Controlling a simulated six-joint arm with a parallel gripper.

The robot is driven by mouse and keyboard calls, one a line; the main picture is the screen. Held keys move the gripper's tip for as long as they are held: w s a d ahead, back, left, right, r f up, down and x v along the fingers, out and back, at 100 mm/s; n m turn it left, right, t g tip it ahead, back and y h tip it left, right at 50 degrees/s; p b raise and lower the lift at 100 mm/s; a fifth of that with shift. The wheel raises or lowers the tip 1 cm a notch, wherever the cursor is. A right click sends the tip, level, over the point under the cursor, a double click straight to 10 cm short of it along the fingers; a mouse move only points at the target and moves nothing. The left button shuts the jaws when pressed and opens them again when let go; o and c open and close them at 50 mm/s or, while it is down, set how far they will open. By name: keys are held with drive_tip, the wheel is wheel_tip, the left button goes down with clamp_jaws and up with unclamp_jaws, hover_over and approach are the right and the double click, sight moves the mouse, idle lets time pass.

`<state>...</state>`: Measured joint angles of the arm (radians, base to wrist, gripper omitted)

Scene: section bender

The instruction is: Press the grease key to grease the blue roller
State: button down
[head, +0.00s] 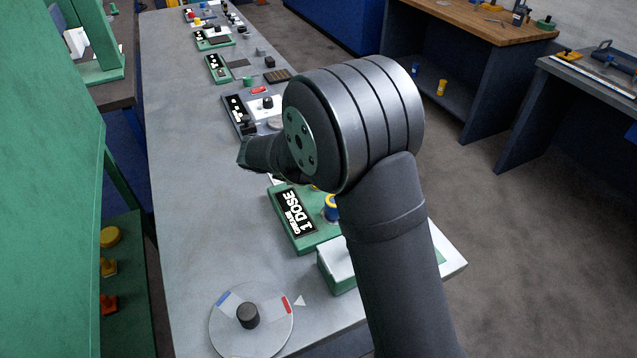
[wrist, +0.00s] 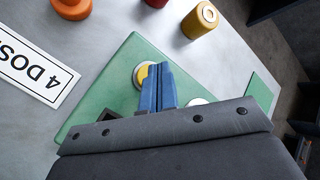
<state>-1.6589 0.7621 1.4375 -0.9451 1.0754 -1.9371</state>
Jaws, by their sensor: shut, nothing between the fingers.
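In the wrist view my gripper (wrist: 160,75) is shut and empty, its blue fingers together. The fingertips lie over the edge of a round yellow key (wrist: 141,74) with a pale rim, partly covering it. I cannot tell whether they touch it. The key sits on a green plate (wrist: 103,92). In the head view a green unit (head: 299,242) bears a label (head: 295,211) reading "GREASE 1 DOSE". A blue roller-like part with yellow (head: 331,208) stands on it, partly hidden by my arm. My fingertips are hidden in the head view.
A dial with a dark knob (head: 248,315) is at the table's front. The table's left strip (head: 185,190) is clear.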

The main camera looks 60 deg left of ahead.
drive_tip(key=shift+r, duration=0.1)
drive_tip(key=shift+r, duration=2.45)
idle(0.9)
wheel_tip(320, 180, up, 4)
drive_tip(key=shift+f, duration=0.1)
drive_tip(key=shift+f, duration=4.45)
drive_tip(key=shift+f, duration=0.4)
